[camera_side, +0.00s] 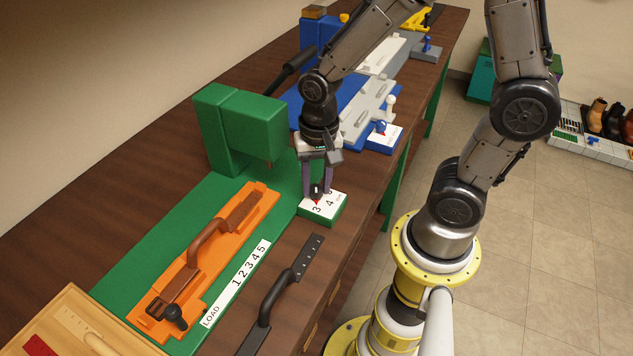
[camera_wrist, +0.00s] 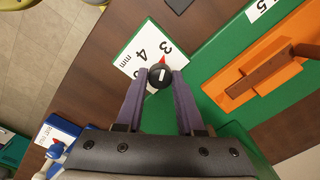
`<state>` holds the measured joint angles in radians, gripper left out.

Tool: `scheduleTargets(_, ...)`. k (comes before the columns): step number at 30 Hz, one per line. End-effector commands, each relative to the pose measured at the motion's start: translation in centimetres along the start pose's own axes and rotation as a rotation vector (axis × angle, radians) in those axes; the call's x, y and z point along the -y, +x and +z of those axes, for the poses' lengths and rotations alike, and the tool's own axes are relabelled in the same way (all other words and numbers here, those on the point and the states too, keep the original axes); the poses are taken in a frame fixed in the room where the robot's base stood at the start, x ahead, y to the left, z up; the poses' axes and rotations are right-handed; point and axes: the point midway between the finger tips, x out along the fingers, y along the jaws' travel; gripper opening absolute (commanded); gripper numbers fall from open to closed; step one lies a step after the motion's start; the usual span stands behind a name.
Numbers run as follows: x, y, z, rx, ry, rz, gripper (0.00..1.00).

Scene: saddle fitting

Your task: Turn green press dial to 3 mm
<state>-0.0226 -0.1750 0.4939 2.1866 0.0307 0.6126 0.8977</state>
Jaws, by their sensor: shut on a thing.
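The green press (camera_side: 240,130) stands on a long green base. Its dial is a white plate on a green block (camera_side: 325,209) at the base's front right corner, with 3, 4 and mm readable. The black dial knob (camera_wrist: 160,76) has a white line and a red pointer (camera_wrist: 163,60). The pointer is aimed close to the 3 in the wrist view. My gripper (camera_side: 317,194) points down over the dial, its purple fingers (camera_wrist: 159,80) shut on the knob from both sides. The fingers hide part of the dial plate in the side view.
An orange sled with a brown handle (camera_side: 208,243) lies on the green base beside a LOAD scale (camera_side: 237,283). A black-handled tool (camera_side: 280,295) lies on the bench in front. A blue station with its own dial (camera_side: 383,137) stands behind my gripper.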

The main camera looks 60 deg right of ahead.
Motion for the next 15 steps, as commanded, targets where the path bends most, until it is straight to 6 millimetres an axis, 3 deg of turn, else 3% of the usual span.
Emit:
scheduleTargets(11,0.01,0.00,-0.05,-0.001,0.007,-0.001,0.00)
scheduleTargets(12,0.01,0.00,-0.04,-0.001,0.007,-0.001,0.42)
scheduleTargets(15,0.01,0.00,-0.04,-0.001,0.006,-0.001,0.60)
